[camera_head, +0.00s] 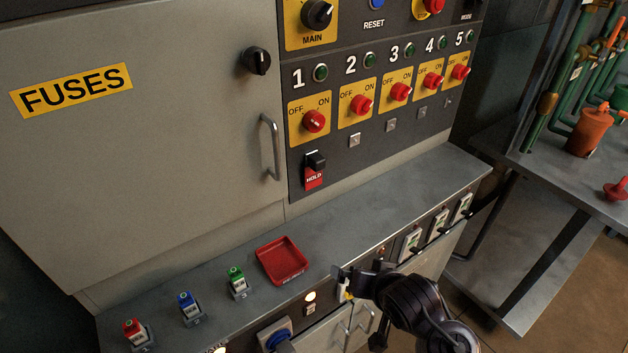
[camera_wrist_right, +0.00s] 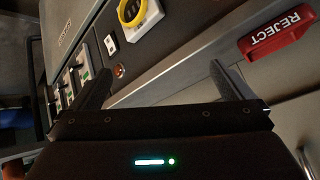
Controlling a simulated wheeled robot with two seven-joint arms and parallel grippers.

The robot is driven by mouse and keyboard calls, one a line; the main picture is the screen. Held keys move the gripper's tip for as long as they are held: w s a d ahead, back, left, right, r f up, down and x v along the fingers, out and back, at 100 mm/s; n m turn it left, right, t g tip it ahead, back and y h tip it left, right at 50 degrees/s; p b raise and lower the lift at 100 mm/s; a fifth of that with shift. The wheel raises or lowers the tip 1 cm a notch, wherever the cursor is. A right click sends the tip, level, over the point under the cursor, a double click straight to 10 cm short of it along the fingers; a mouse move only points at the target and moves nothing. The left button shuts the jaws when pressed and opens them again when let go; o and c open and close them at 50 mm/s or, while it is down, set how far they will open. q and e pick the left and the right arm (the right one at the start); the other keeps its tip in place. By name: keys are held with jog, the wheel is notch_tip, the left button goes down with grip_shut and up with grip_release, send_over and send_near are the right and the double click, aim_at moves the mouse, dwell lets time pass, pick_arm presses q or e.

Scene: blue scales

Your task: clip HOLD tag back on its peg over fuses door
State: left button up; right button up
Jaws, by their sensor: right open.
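The HOLD tag (camera_head: 313,178) is red with white letters and a black top. It hangs on the dark panel below switch 1, right of the fuses door. The fuses door (camera_head: 150,150) is grey, looks shut, and has a yellow FUSES label, a black knob (camera_head: 257,61) and a metal handle (camera_head: 270,146). I cannot tell which part is the tag's peg. My right gripper (camera_head: 345,283) is at the console's front edge, well below and apart from the tag. In the right wrist view its fingers (camera_wrist_right: 162,88) are spread with nothing between them. My left gripper is not in view.
A red tray (camera_head: 283,262) and several coloured-top blocks (camera_head: 237,282) sit on the ledge (camera_head: 370,205). A red REJECT piece (camera_wrist_right: 277,32) is near my right fingers. Small square metal fittings (camera_head: 355,140) line the panel. A side table (camera_head: 560,165) with pipes stands at right.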

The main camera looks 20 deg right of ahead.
aim_at(322, 166)
jog(key=w+r+m+t, duration=0.2)
jog(key=w+r, duration=0.1)
jog(key=w+r+m+t+y, duration=0.1)
jog(key=w+r+m+t, duration=0.1)
jog(key=w+r+m, duration=0.1)
jog(key=shift+w+r+t+y, duration=0.3)
jog(key=shift+w+r+t, duration=0.1)
jog(key=shift+w+r, duration=0.2)
jog(key=w+r+m+t+y, duration=0.3)
jog(key=r+m+y, duration=0.1)
jog(key=r, duration=0.3)
jog(key=shift+w+a+r, duration=0.2)
jog(key=shift+w+a, duration=0.05)
jog(key=shift+a, duration=0.15)
jog(key=shift+w, duration=0.1)
jog(key=b+x, duration=0.3)
jog(key=x, duration=0.2)
jog(key=shift+w+a+r+p, duration=0.1)
jog(key=shift+w+a+p, duration=0.1)
jog(key=shift+w+p, duration=0.25)
jog(key=shift+w+a+r+p, duration=0.15)
jog(key=shift+w+p, duration=0.15)
jog(key=shift+w, duration=0.2)
jog(key=shift+x, duration=0.85)
jog(key=shift+f, duration=0.1)
